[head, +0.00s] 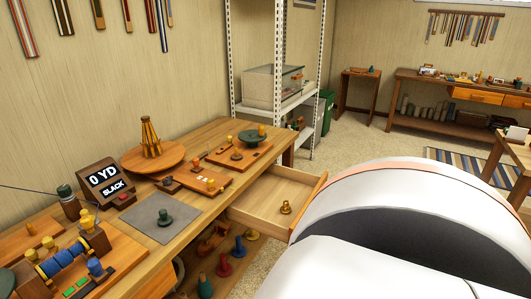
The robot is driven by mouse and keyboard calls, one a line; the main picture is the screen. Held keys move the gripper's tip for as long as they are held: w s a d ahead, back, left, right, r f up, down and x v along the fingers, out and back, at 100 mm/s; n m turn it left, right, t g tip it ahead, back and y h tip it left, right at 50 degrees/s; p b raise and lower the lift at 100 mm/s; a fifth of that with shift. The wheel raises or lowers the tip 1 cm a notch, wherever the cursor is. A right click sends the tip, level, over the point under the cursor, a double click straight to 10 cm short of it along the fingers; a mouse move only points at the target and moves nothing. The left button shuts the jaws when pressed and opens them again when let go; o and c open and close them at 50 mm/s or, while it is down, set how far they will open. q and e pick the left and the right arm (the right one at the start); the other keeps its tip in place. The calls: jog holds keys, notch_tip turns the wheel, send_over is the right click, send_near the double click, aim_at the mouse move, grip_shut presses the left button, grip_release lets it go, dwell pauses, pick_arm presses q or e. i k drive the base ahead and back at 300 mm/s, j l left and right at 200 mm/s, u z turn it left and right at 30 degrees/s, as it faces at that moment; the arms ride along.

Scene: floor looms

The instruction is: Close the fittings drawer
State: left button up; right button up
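The fittings drawer (264,190) is pulled out from the right part of the wooden bench (198,219). Its inside is light wood, and a small brass-coloured fitting (286,208) stands in it near the front. The drawer front (309,204) faces right, and its lower part is partly hidden by a large white rounded part of my own body. Neither of my grippers is in view.
The bench top holds a "0 YD SLACK" sign (104,180), a round wooden stand (152,157), a grey mat (160,219) and boards with pegs. A metal shelf (282,105) stands behind; carpet is free beyond.

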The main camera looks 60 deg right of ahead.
aim_at(257, 208)
jog(key=z, duration=2.35)
jog(key=i+u, duration=0.35)
jog(key=i+l+u, duration=0.1)
jog(key=u, duration=0.2)
jog(key=i+l+u, duration=0.2)
jog(key=u, duration=0.15)
